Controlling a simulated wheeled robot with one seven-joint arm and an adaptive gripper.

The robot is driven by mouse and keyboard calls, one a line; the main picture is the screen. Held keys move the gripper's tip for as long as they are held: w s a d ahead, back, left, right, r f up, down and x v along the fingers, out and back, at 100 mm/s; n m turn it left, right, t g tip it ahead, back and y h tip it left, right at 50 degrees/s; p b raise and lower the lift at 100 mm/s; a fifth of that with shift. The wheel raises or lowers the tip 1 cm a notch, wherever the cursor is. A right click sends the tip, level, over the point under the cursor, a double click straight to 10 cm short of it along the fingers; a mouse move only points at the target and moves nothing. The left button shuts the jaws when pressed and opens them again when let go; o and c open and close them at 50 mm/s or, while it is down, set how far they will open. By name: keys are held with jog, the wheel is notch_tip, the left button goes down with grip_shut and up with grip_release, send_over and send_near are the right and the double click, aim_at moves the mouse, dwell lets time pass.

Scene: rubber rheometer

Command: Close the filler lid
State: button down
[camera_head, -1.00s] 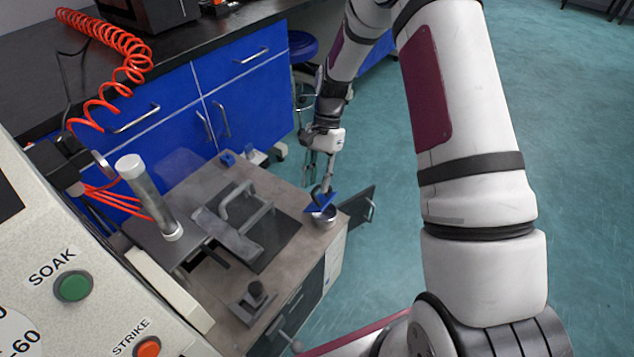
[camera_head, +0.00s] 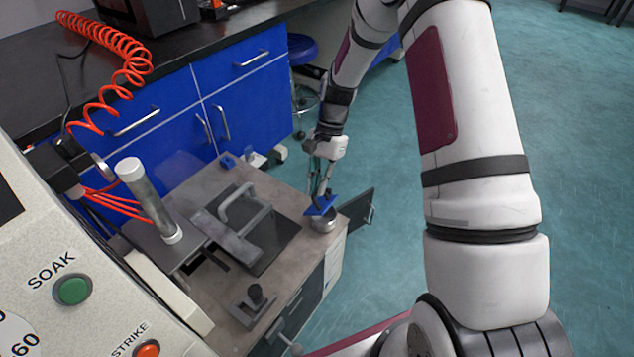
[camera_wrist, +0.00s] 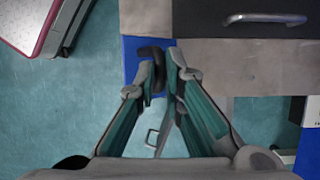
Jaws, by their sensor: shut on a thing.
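My gripper (camera_head: 322,192) is at the right edge of the workbench. It is shut on a dark curved handle (camera_wrist: 153,66), seen between the fingertips in the wrist view. A flat blue piece (camera_head: 319,207) lies right below the fingers; it also shows in the wrist view (camera_wrist: 131,58). The blue piece is just over or on a round metal cup (camera_head: 324,224), whose lower wall shows. The fingers hide part of the handle, and I cannot tell whether the blue piece touches the cup's rim. No label shows which part is the filler lid.
A dark plate with a grey handle (camera_head: 243,201) sits mid-bench. A metal cylinder (camera_head: 147,198) stands to its left, and a small dark fixture (camera_head: 254,300) is in front. An open cabinet door (camera_head: 358,218) sticks out right of the cup. Floor beyond is clear.

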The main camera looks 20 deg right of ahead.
aim_at(331, 204)
jog(key=shift+s+d+f+n+t+y, duration=0.15)
jog(key=shift+s+d+f+t+y, duration=0.1)
jog(key=shift+s+d+t+y, duration=0.3)
jog(key=shift+s+d+f+n+t+y, duration=0.15)
jog(key=shift+s+d+f+t+y, duration=0.15)
jog(key=shift+s+t, duration=0.3)
jog(key=shift+s+d+f+n+t+y+b, duration=0.3)
jog(key=shift+s+f+t+y+b, duration=0.3)
jog(key=shift+t+b, duration=0.4)
jog(key=shift+s+d+f+n+t+y+b, duration=0.2)
jog(key=shift+s+d+f+t+y+b, duration=0.35)
jog(key=shift+b, duration=0.7)
jog(key=shift+a+r, duration=0.15)
jog(key=shift+a, duration=0.05)
jog(key=c, duration=1.7)
grip_release()
jog(key=v, duration=1.2)
jog(key=shift+s+d, duration=0.1)
jog(key=shift+s, duration=0.1)
